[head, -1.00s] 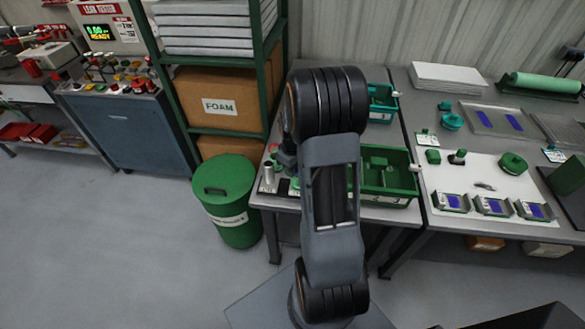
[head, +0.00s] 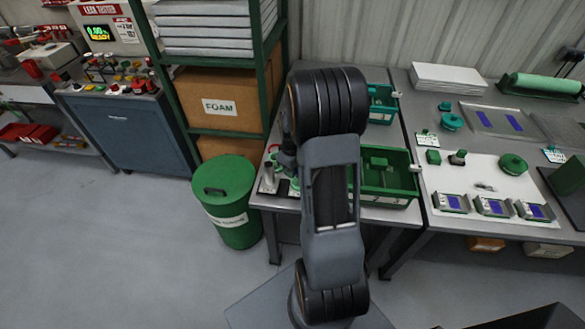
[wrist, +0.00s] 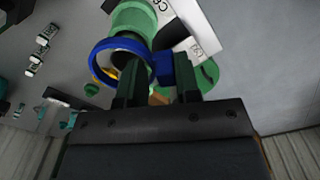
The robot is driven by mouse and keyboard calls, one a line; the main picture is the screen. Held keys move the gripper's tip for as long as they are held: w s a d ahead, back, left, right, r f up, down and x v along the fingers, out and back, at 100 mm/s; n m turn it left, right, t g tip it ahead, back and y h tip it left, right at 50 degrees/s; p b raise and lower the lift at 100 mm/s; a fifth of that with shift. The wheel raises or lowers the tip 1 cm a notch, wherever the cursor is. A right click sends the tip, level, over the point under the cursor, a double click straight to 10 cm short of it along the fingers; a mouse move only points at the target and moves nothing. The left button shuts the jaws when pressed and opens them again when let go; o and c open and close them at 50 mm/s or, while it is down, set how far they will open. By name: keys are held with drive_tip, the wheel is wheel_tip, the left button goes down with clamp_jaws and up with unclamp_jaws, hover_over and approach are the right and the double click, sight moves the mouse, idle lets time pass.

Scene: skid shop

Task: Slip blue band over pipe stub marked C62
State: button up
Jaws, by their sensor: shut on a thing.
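The blue band (wrist: 92,62) is a ring with a block-like tab, seen close up in the wrist view. My gripper (wrist: 163,80) is shut on this tab, with one dark finger on each side. The ring lies across the end of a pipe stub with a green collar (wrist: 133,18) and a dark, round opening. I cannot tell whether it is around the stub or just above it. A white label (wrist: 192,45) beside the stub reads C62, partly covered. In the head view my arm hides the band and most of the gripper.
Green bins (head: 388,200) stand right of my arm on the bench. A green drum (head: 226,205) and shelving with a FOAM box (head: 220,103) are to the left.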

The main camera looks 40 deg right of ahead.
drive_tip(key=shift+f, duration=0.4)
idle(0.3)
drive_tip(key=o, duration=0.9)
drive_tip(key=shift+o, duration=0.3)
drive_tip(key=shift+s, duration=0.1)
drive_tip(key=shift+f, duration=0.1)
drive_tip(key=o, duration=0.3)
drive_tip(key=shift+s+a+b, duration=0.1)
drive_tip(key=shift+b, duration=0.2)
drive_tip(key=shift+o, duration=0.2)
drive_tip(key=shift+f, duration=0.1)
